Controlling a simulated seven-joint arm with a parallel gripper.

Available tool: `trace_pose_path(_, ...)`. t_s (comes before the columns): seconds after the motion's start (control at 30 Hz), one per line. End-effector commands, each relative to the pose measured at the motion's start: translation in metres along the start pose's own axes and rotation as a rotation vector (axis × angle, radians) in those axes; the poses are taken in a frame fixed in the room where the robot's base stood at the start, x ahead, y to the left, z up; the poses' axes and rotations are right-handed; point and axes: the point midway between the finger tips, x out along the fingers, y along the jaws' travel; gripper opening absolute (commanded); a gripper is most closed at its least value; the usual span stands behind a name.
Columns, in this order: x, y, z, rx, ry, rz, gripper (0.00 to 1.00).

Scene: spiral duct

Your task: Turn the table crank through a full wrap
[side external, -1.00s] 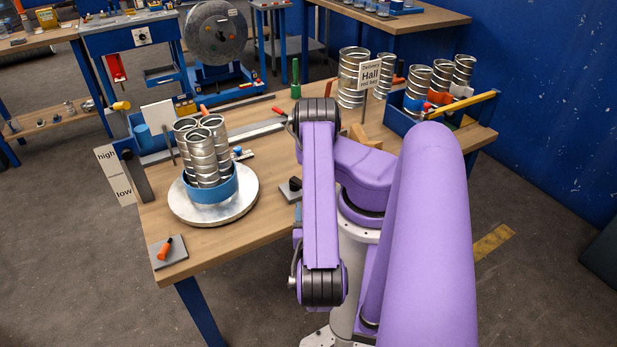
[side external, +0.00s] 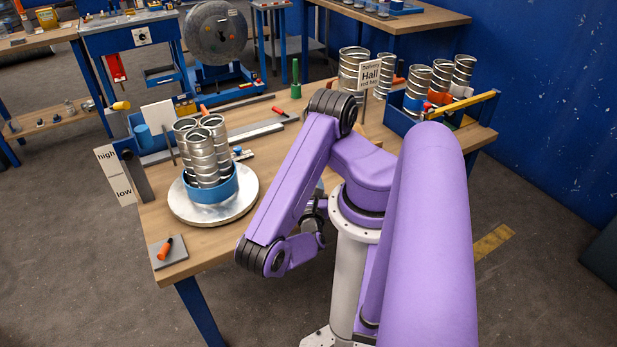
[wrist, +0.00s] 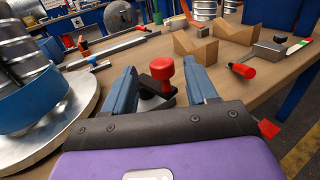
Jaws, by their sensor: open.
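A crank with a red knob (wrist: 163,70) on a black arm and grey base shows in the wrist view, just beyond and between the blue fingers of my gripper (wrist: 162,82). My gripper is open with nothing held; I cannot tell whether the knob is inside the finger gap. In the side view my arm hides this crank. The round silver turntable (side external: 184,212) stands on the bench at left, and its edge shows in the wrist view (wrist: 80,110). A blue ring (side external: 222,188) on it holds several upright spiral ducts (side external: 203,158).
An orange-handled piece on a grey plate (side external: 167,250) sits at the bench's front left corner. Wooden V-blocks (wrist: 197,45) and a red-handled grey block (wrist: 243,70) lie beyond my gripper. A blue bin (side external: 398,118) stands at the back right.

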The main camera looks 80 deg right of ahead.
Motion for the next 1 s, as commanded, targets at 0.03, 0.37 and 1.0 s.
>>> trace_pose_path(0.03,0.004,-0.001,0.0,-0.002,-0.002,-0.003,0.57)
trace_pose_path(0.37,0.025,-0.003,0.002,-0.013,-0.007,-0.017,0.57)
trace_pose_path(1.0,0.044,-0.001,-0.001,0.0,0.007,-0.002,0.57)
